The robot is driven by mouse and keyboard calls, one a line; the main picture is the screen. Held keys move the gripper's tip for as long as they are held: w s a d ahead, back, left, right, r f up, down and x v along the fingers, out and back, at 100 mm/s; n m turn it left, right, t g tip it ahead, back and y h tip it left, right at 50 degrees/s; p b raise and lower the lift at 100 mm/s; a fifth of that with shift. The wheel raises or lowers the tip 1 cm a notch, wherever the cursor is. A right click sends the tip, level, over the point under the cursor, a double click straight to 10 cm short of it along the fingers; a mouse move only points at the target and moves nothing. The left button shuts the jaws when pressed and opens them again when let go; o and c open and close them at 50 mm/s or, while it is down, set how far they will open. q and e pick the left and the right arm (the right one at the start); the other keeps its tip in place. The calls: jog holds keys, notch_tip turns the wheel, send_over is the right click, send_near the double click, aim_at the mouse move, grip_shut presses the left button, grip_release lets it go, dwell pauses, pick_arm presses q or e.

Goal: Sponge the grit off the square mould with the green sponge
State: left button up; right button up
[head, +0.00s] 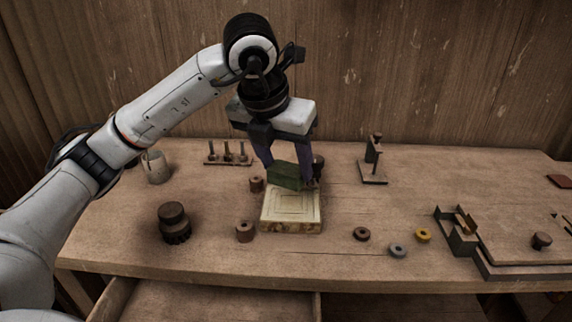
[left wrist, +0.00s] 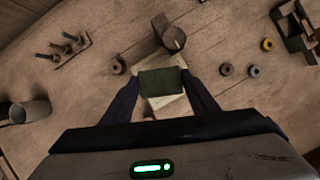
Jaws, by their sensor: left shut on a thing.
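My left gripper (head: 291,178) is shut on the green sponge (head: 286,176), a dark green block. In the head view the sponge covers the far part of the square mould (head: 292,222), a pale cream block with a recessed square outline. I cannot tell whether the sponge touches the mould's face. In the left wrist view the sponge (left wrist: 161,82) sits between the two fingers, with the mould (left wrist: 176,104) partly hidden beneath it. Grit is too small to make out on the visible face. My right gripper is in neither view.
A dark stacked weight (head: 174,222) and brown rings (head: 244,231) stand left of the mould. Several rings, one yellow (head: 423,235), lie to its right. A small stand (head: 374,165), a peg rack (head: 228,156), a cup (head: 156,168) and a metal fixture (head: 457,232) are also on the bench.

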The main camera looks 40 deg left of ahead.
pick_arm(q)
jog(key=shift+r+p, duration=1.15)
jog(key=shift+r, duration=0.35)
jog(key=shift+f, duration=0.1)
